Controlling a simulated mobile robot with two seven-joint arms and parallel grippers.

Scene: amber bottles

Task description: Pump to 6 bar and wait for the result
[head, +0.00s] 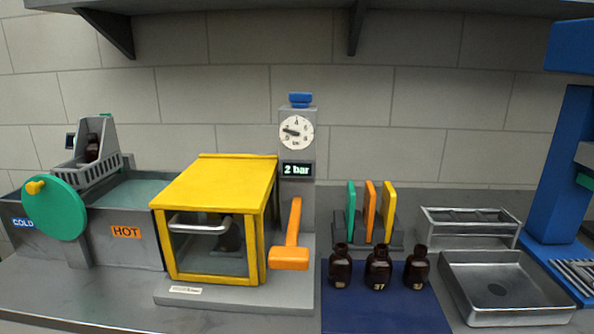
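The pressure tester has a yellow-framed box (215,186) with a clear front and a silver handle (199,226). The box looks closed, and a dark shape (229,236) inside it is hard to make out. Beside the box is a grey column (297,185) with a blue cap (300,100), a round gauge (296,132) and a display (297,170) reading 2 bar. An orange pump lever (291,245) stands in front of the column, its thick grip end low. Neither of my grippers is in view.
Three amber bottles (377,268) stand on a blue mat (385,312), right of the lever. Behind them are coloured paddles (370,212) in a rack. A metal tray (505,290), a wire rack (470,225) and a blue machine (560,150) are right. A hot and cold bath (125,232) is left.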

